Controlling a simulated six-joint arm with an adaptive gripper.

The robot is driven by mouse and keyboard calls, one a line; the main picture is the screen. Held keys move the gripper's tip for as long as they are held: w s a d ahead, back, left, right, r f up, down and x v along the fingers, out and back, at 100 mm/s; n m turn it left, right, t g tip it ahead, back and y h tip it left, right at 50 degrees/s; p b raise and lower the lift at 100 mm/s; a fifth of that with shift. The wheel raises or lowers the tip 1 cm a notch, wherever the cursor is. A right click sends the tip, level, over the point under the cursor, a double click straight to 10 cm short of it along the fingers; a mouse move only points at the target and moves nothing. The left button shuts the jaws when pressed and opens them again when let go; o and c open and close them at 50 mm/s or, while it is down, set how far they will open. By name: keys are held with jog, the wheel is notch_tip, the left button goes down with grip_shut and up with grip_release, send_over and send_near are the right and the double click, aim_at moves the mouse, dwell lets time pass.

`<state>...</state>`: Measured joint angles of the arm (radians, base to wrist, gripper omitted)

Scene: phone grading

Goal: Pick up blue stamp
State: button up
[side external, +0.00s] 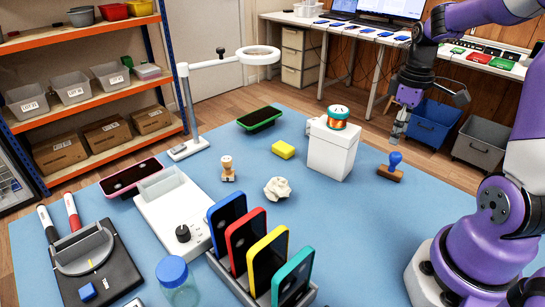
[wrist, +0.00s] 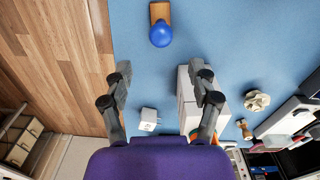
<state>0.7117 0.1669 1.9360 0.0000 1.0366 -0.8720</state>
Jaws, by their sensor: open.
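The blue stamp (side external: 393,167) has a round blue knob on a brown wooden base and stands on the blue table mat, right of the white box. In the wrist view the blue stamp (wrist: 161,32) is near the top middle, seen from above, with its wooden base partly behind the knob. My gripper (side external: 398,130) is above the mat, near the stamp in the side view. In the wrist view my gripper (wrist: 165,80) has its two grey fingers spread wide, with nothing between the tips. The stamp lies ahead of the fingertips, apart from them.
A white box (side external: 331,150) with a green and orange roll (side external: 338,117) on top stands left of the stamp. A phone rack (side external: 215,264) stands in front. Mat around the blue stamp is clear.

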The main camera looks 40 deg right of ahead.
aim_at(393, 165)
notch_tip(393, 165, down, 5)
jog(key=shift+s+r, duration=0.1)
jog(key=shift+r, duration=0.05)
jog(key=f, duration=0.5)
jog(key=shift+s+f, duration=0.15)
jog(key=shift+s, duration=0.25)
grip_shut()
